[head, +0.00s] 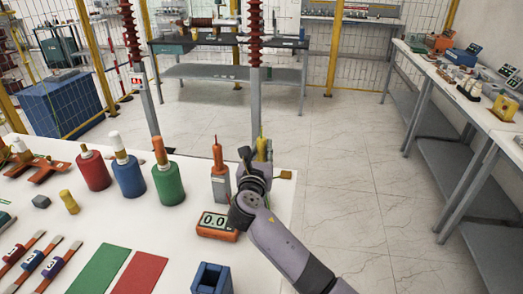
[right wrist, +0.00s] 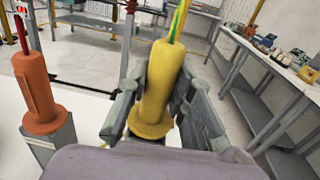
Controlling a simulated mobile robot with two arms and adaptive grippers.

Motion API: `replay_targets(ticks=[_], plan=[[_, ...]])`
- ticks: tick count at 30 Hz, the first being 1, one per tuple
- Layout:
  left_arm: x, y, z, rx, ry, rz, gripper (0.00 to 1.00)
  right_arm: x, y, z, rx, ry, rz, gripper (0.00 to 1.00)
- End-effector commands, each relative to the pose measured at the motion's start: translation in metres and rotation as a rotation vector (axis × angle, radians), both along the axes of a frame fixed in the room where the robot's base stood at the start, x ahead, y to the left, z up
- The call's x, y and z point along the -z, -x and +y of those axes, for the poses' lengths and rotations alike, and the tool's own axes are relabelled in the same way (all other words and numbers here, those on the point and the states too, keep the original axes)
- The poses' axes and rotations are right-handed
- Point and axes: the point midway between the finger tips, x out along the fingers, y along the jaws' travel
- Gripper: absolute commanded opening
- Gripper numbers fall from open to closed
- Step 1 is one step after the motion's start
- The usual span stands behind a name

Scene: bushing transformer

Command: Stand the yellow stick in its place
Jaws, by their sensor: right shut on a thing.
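The yellow stick (right wrist: 156,90) is between the fingers of my right gripper (right wrist: 155,105), with its wide base low in the right wrist view and a green-yellow wire at its top. It looks close to upright, slightly tilted in that view. In the head view the yellow stick (head: 262,148) shows just behind my right gripper (head: 256,170), near the table's right edge. The gripper is shut on it. What lies under its base is hidden. An orange stick (head: 218,156) stands in a grey holder (head: 220,185) just to the left. My left gripper is not in view.
An orange meter (head: 217,226) reading 0.0 sits in front of the grey holder. Red (head: 94,171), blue (head: 128,178) and green (head: 167,183) bushings stand to the left. A blue block (head: 212,280) is at the front. A yellow piece (head: 69,202) lies at left.

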Motion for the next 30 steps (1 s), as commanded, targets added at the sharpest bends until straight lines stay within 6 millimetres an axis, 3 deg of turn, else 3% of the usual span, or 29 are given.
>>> replay_targets(ticks=[24,25,30], plan=[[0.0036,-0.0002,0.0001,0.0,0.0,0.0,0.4,0.0098,0.0,0.0,0.0,0.0,-0.001,0.0],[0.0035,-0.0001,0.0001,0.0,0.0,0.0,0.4,0.0098,0.0,0.0,0.0,0.0,-0.001,0.22],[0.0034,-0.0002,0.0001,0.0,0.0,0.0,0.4,0.0097,0.0,0.0,0.0,0.0,-0.001,0.34]])
